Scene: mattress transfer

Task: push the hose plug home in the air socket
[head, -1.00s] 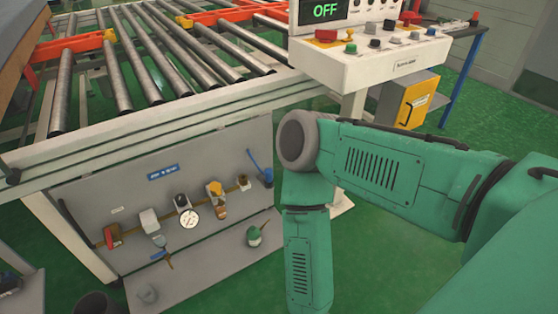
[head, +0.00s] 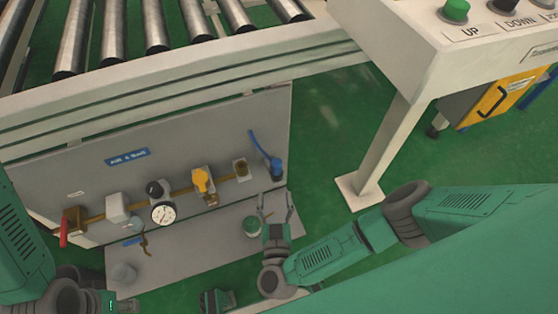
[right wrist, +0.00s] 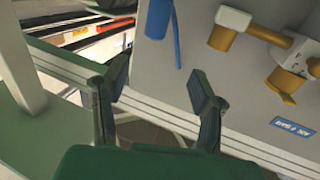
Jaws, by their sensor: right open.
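The blue hose plug (head: 277,168) is at the right end of the grey air panel, with a short blue hose running up-left from it. The brass air socket (head: 240,169) is on the panel just left of the plug, apart from it. My right gripper (head: 275,201) is open and empty below the plug, its fingers pointing up toward it. In the right wrist view the open fingers (right wrist: 160,78) frame no object; the blue plug (right wrist: 158,18) is beyond them and the socket (right wrist: 226,30) is right of it. My left arm shows at lower left; its fingers cannot be made out.
A gauge (head: 163,213), a yellow valve (head: 203,181) and a red handle (head: 64,230) line the pipe. The roller table (head: 200,85) overhangs the panel. A console leg (head: 385,150) stands right.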

